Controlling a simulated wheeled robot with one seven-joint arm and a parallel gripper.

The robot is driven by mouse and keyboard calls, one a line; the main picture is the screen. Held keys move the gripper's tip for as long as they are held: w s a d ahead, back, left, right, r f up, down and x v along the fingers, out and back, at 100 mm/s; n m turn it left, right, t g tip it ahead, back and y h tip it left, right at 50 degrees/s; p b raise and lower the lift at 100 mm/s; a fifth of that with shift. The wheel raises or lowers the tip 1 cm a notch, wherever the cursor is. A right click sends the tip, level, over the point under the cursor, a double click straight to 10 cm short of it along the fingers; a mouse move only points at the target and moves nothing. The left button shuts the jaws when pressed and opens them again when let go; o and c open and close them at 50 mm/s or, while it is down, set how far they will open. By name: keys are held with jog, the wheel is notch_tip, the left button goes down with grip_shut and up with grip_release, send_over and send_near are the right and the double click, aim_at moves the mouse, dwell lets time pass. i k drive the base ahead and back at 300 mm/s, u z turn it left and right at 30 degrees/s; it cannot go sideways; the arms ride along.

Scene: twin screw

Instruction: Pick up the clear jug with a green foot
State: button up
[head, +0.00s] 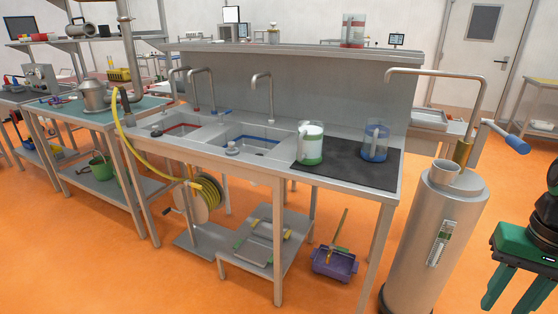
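The clear jug with a green foot (311,141) stands upright on the left part of a black mat (340,174) at the right end of the steel sink bench. It has a whitish upper part, and its handle is on the left. My gripper (514,290) is at the bottom right corner, partly cut off by the frame. Its two green fingers point down and are apart, with nothing seen between them. It is far to the right of the jug, with the steel cylinder between them in the picture.
A similar jug with a blue foot (376,143) stands right of the green-footed one on the mat. A red-footed one (352,31) is on the upper shelf. Sink taps (262,76) rise to the left. A tall steel cylinder (434,230) with a bent pipe stands right of the bench.

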aim_at(310, 134)
jog(key=u, duration=0.4)
jog(key=k, duration=0.9)
jog(key=u, duration=0.65)
jog(key=i, duration=2.05)
jog(key=z, duration=1.3)
jog(key=i, duration=0.35)
